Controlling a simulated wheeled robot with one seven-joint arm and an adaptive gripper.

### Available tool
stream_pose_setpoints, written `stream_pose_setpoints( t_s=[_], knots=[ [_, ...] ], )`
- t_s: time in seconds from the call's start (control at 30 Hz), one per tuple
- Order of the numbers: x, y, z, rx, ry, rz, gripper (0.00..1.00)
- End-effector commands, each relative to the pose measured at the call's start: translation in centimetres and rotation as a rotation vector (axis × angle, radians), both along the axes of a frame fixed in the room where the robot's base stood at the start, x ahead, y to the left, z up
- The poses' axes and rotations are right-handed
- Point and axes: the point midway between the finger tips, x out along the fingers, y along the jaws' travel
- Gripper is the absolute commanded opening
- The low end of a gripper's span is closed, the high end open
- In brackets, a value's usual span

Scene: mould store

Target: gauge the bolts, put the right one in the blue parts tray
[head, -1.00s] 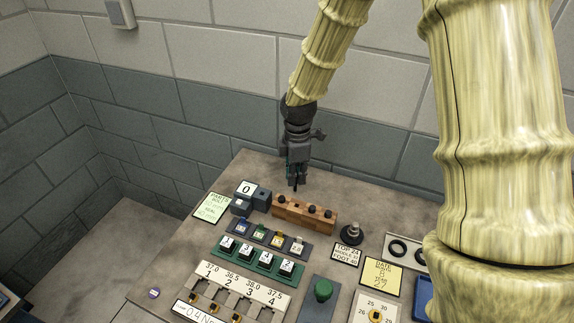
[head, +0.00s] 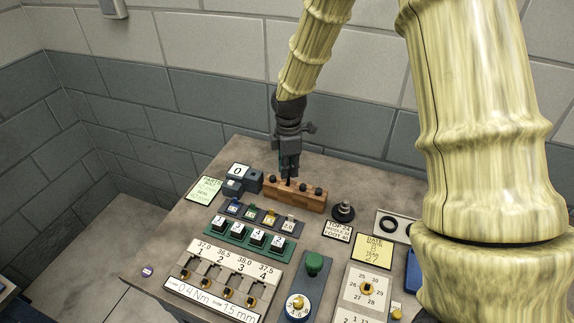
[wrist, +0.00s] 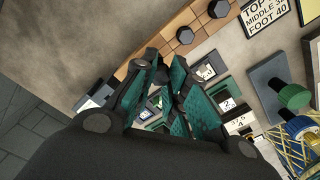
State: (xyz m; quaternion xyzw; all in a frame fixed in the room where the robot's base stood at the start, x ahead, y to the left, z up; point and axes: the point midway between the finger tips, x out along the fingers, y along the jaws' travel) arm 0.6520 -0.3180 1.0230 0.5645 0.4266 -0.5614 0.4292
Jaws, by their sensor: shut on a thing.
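A wooden block (head: 296,200) stands near the back of the bench, with several dark bolt heads along its top. My gripper (head: 288,174) is upright over the block and shut on a dark bolt, at the block's left-middle part. In the wrist view my teal-padded fingers (wrist: 163,75) close at the block, and they mostly hide the held bolt. Two other hex bolt heads show clear of the fingers there, a nearer bolt (wrist: 185,35) and a farther bolt (wrist: 218,8). A blue tray edge (head: 412,272) shows at the right, mostly hidden by my arm.
A grey box with a "0" display (head: 239,171) and a green card (head: 205,190) stand left of the block. In front are a row of coloured blocks (head: 258,217), a green rack (head: 243,237) and numbered slots (head: 220,275). A green knob (head: 314,263) stands to the right.

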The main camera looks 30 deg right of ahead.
Motion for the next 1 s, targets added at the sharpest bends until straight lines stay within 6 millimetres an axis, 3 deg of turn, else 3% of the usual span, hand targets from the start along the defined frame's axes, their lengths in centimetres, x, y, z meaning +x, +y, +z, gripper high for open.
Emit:
stream_pose_setpoints(
  t_s=[0.27, 1.0],
  knots=[
    [0.6, 0.0, -0.31, 0.0, 0.004, 0.0, 0.0],
    [0.01, 0.02, 0.02, 0.0, 0.004, 0.0, 0.0]
  ],
)
